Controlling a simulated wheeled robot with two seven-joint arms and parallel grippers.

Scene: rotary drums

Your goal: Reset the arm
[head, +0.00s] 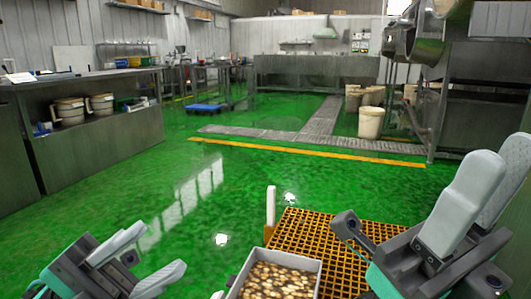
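My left gripper (150,262) is at the lower left of the head view. Its two pale fingers are spread apart with nothing between them. Between the two arms, a grey metal bin (318,280) full of small brown and cream pieces sits at the bottom centre. Neither gripper visibly touches it.
A yellow-orange grating (325,228) lies behind and right of the bin, with a white upright post (270,206) at its left corner. Steel benches (95,150) stand left. A beige bucket (371,122) and steel machinery (480,100) stand right. The green floor (230,180) ahead is clear.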

